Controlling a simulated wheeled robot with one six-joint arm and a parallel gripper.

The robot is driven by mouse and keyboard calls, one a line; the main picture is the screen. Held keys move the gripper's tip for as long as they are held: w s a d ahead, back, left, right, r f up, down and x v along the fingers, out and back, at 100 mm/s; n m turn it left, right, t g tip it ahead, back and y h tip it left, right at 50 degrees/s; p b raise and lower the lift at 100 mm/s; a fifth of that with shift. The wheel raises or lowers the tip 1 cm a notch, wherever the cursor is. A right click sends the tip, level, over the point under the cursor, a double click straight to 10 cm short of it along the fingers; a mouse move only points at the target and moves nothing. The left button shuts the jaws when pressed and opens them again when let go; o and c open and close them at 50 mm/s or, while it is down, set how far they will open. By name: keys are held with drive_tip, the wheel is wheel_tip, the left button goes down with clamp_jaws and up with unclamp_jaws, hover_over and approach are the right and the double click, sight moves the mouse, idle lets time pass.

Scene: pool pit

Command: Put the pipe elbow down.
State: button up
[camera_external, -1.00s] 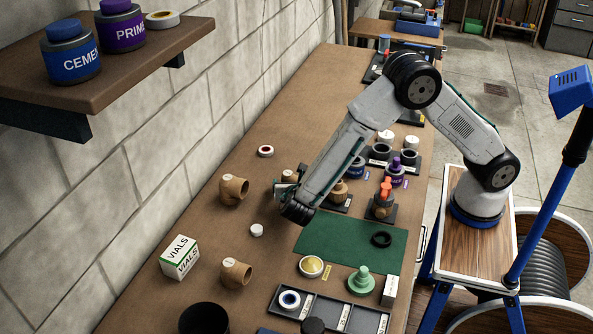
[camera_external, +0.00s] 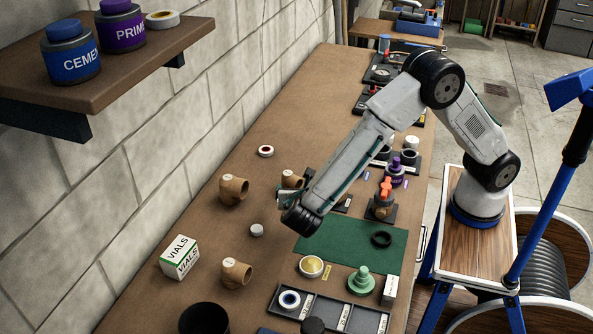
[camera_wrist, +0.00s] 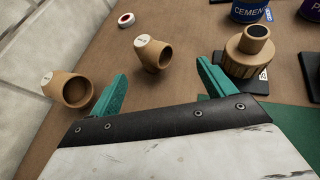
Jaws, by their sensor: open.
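A tan pipe elbow (camera_external: 290,180) with a pale label stands on the brown bench, just beyond my gripper and partly hidden by it. In the wrist view this elbow (camera_wrist: 152,53) lies ahead of the gap between the teal fingers of my gripper (camera_wrist: 161,72), apart from both. My gripper is open and empty. A second elbow (camera_external: 234,189) stands to the left; in the wrist view it is beyond the left finger (camera_wrist: 67,91). A third elbow (camera_external: 236,272) stands nearer the front of the bench.
A tan threaded fitting (camera_wrist: 248,55) stands on a dark base beyond my right finger. A red-and-white roll (camera_external: 265,151) lies farther back. A white cap (camera_external: 256,230), a VIALS box (camera_external: 179,257) and a green mat (camera_external: 340,245) surround the area. The wall (camera_external: 150,170) bounds the left.

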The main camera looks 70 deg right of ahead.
drive_tip(key=s+d+r+m+g+y, duration=0.25)
drive_tip(key=s+d+r+m, duration=0.25)
drive_tip(key=s+d+r, duration=0.3)
drive_tip(key=s+d+r+m+g+y, duration=0.25)
drive_tip(key=s+d+r+m, duration=0.35)
drive_tip(key=d, duration=0.4)
drive_tip(key=s+d+m+y, duration=0.2)
drive_tip(key=s+m, duration=0.3)
drive_tip(key=s, duration=0.5)
drive_tip(key=s+d+r+m+t+y, duration=0.1)
drive_tip(key=s+m+y, duration=0.4)
drive_tip(key=s, duration=0.5)
drive_tip(key=shift+d+r+m, duration=0.15)
drive_tip(key=shift+d+m, duration=0.15)
drive_tip(key=shift+d, duration=0.1)
drive_tip(key=shift+s, duration=0.1)
drive_tip(key=shift+c, duration=1.1)
